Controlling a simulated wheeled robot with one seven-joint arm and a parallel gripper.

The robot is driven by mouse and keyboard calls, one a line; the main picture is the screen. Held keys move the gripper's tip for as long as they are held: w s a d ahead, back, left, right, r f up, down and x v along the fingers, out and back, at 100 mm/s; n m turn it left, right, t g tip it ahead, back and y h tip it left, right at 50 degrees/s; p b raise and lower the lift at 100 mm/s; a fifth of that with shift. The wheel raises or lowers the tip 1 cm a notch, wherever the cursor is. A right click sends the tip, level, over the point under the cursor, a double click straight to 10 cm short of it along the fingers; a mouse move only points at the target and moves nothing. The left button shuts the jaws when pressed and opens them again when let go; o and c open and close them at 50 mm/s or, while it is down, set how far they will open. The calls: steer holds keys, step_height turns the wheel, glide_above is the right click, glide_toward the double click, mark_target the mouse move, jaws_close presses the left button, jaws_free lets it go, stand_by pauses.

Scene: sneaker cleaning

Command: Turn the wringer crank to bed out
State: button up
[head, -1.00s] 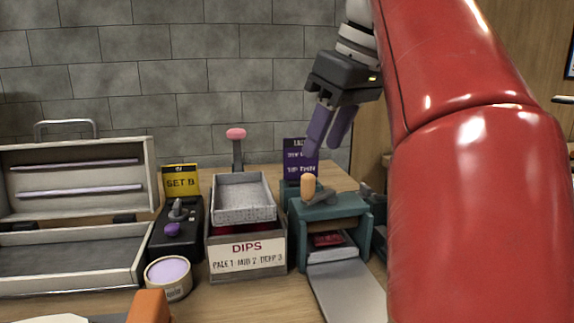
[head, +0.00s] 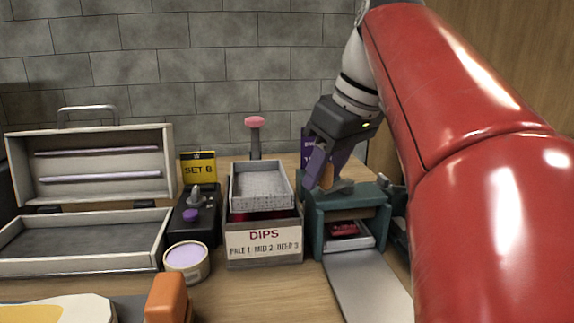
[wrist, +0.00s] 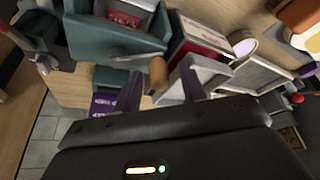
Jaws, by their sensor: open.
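The wringer is a teal box (head: 319,235) with an open front. A pale bed (head: 350,243) with a red item (head: 343,229) on it shows in that opening. The crank (head: 341,187) is on the wringer's top and has an upright wooden handle (head: 327,177). My gripper (head: 320,183) points down with its purple fingers on either side of the handle. In the wrist view the handle (wrist: 158,72) shows between the spread fingers (wrist: 160,88), with the crank arm (wrist: 130,55) running to the left. I cannot tell whether a finger touches the handle.
A pale ramp (head: 368,285) runs from the wringer's front. Left of it stand the DIPS box (head: 264,243) with a grey tray (head: 262,205), a black switch box (head: 206,225), a lilac tub (head: 187,277) and an open case (head: 150,220). An orange block (head: 168,298) is at the front.

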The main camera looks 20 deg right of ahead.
jaws_close()
